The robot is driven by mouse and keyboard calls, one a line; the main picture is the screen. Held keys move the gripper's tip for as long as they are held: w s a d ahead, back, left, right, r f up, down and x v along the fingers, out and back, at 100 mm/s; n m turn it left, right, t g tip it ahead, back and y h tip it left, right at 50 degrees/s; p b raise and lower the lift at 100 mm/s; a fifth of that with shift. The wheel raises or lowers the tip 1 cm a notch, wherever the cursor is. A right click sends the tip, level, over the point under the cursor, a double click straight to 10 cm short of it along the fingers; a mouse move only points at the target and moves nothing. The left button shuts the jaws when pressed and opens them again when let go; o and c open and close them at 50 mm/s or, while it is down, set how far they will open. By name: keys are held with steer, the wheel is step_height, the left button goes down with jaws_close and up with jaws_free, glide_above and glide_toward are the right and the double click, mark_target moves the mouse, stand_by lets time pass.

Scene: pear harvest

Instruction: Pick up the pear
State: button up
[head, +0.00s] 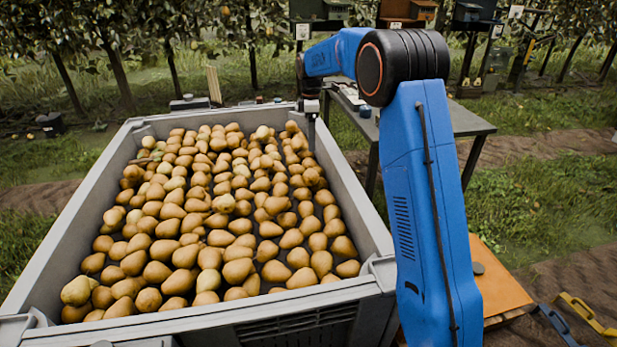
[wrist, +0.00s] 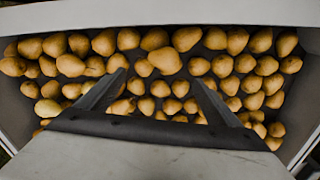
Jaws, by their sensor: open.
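Many yellow-brown pears (head: 215,205) fill the large grey bin (head: 352,190) in the head view. In the wrist view, pears lie across the bin floor below my gripper (wrist: 158,78). Its two dark fingers are spread wide and nothing is held between them. One larger-looking pear (wrist: 165,60) lies near the middle, just beyond the gap between the fingertips. Which single pear the task means cannot be told. In the head view my arm reaches to the bin's far right corner, and the small gripper shows only partly there.
The bin's walls stand above the pears; its wall (wrist: 160,14) crosses the top of the wrist view. A grey table (head: 455,122) stands behind the bin to the right. An orange board (head: 500,283) lies at the lower right. Trees stand behind.

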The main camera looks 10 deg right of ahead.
mark_target(309, 169)
step_height(309, 169, down, 11)
steer(key=shift+s+f, duration=0.1)
steer(key=shift+f, duration=0.05)
steer(key=shift+s+a+f, duration=0.15)
steer(key=shift+a+f, duration=0.05)
steer(key=shift+f, duration=1.15)
steer(key=shift+s+a+f, duration=0.1)
steer(key=shift+a+f, duration=0.05)
steer(key=shift+f, duration=1.2)
steer(key=shift+c, duration=0.5)
steer(key=c, duration=1.2)
steer(key=shift+o, duration=0.2)
